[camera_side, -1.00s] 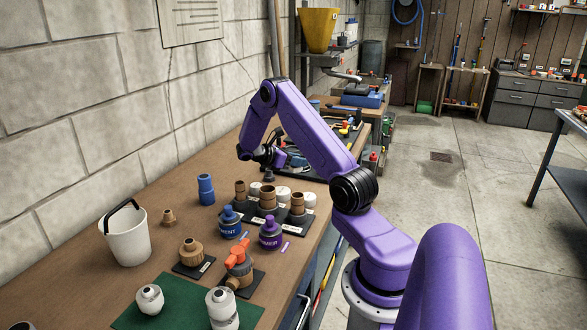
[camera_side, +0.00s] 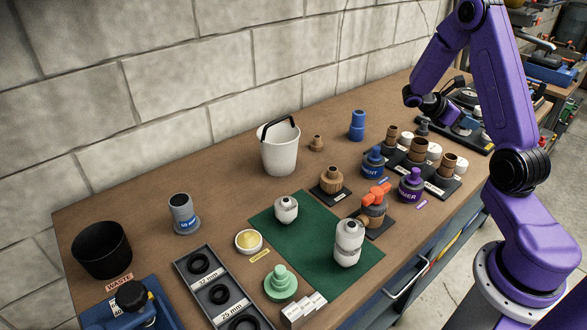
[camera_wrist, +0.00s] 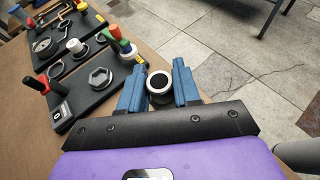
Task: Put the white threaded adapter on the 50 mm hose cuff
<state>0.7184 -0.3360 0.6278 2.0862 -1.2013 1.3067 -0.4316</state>
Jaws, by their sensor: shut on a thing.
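My gripper (camera_wrist: 158,92) has its blue fingers on both sides of a round fitting (camera_wrist: 159,80) with a pale rim and dark centre. In the side view my gripper (camera_side: 426,112) is at the far right end of the bench, and the held piece looks small and dark; I cannot tell whether it is the adapter. The grey hose cuff (camera_side: 182,212), with a blue label seeming to read 50, stands upright at the bench's left. Two white fittings, a smaller one (camera_side: 286,209) and a taller one (camera_side: 348,243), stand on the green mat.
A black waste bin (camera_side: 101,250), a grey ring tray (camera_side: 203,291), a yellow-filled dish (camera_side: 249,242) and a white bucket (camera_side: 279,150) stand around the cuff and mat. Brown fittings (camera_side: 418,149) and blue and purple bottles stand near my arm.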

